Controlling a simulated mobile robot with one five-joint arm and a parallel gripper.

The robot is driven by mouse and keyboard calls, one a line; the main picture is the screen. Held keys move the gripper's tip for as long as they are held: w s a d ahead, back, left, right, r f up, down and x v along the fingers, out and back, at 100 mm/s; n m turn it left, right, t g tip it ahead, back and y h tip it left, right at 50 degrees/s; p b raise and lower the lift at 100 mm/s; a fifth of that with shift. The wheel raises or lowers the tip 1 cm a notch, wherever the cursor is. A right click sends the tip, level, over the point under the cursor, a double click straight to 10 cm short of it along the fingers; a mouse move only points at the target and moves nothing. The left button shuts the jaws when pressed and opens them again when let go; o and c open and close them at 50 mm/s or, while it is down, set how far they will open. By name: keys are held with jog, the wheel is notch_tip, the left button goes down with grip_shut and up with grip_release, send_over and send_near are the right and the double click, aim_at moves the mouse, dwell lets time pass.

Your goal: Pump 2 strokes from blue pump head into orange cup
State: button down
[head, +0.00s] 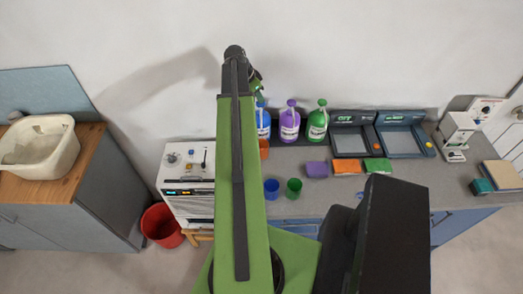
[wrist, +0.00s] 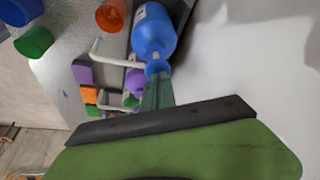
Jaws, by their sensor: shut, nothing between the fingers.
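The blue pump bottle (head: 263,124) stands on the grey counter, partly behind my arm in the head view. In the wrist view the bottle (wrist: 153,32) shows its blue pump head (wrist: 157,68) and a thin pale spout (wrist: 118,61) reaching left. The orange cup (head: 264,149) is mostly hidden by my arm; in the wrist view the cup (wrist: 111,15) is beside the bottle, on the spout's side. My gripper (wrist: 158,84) is shut and empty, its green fingertips right at the pump head. I cannot tell whether they touch it.
Purple (head: 290,122) and green (head: 318,122) pump bottles stand to the right. A blue cup (head: 271,188) and a green cup (head: 293,188) stand in front. Purple, orange and green blocks (head: 347,167) lie before two dark trays (head: 352,140). A white wall is behind.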

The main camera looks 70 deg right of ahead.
jog(key=shift+f+b, duration=0.9)
jog(key=shift+f, duration=0.15)
jog(key=shift+r, duration=0.15)
jog(key=shift+r+p, duration=1.65)
jog(key=shift+p, duration=0.15)
notch_tip(320, 180, up, 6)
jog(key=p, duration=0.6)
